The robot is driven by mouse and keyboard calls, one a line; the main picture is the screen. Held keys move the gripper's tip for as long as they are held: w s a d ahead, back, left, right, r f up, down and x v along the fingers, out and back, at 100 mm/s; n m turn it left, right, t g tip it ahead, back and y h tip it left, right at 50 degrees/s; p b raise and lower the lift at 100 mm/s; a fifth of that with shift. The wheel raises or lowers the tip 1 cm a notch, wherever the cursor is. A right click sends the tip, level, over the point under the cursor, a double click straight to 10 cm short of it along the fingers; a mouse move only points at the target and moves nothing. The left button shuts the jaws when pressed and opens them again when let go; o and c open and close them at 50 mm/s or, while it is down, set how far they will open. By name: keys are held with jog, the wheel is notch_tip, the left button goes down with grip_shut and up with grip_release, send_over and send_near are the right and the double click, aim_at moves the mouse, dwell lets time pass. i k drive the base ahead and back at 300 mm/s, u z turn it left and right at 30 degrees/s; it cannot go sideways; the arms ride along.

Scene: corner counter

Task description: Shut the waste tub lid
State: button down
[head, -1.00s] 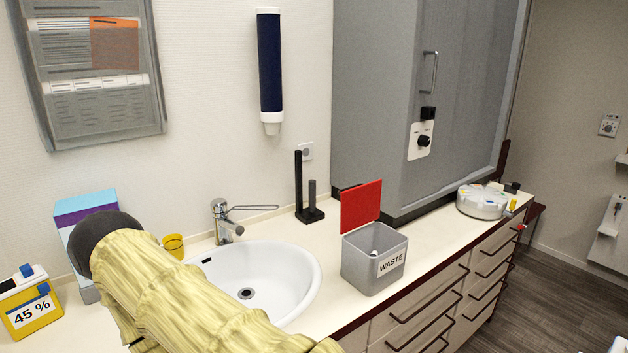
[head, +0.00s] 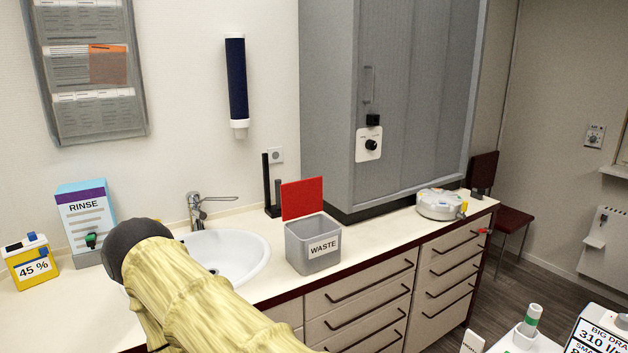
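The waste tub (head: 299,253) is a grey open box with a white WASTE label, standing on the counter just right of the sink. Its red lid (head: 302,198) stands upright at the tub's back edge, so the tub is open. Part of my arm, in a yellowish sleeve with a dark rounded end, crosses the lower left of the head view in front of the sink. My gripper cannot be made out in this view.
The sink (head: 242,255) and its tap (head: 196,210) lie left of the tub. A black stand (head: 272,190) is behind the lid. A grey cabinet (head: 335,110) rises behind right. A round white device (head: 440,204) sits farther right; counter between it and the tub is clear.

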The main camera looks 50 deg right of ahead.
aim_at(300, 199)
jog(key=z, duration=0.9)
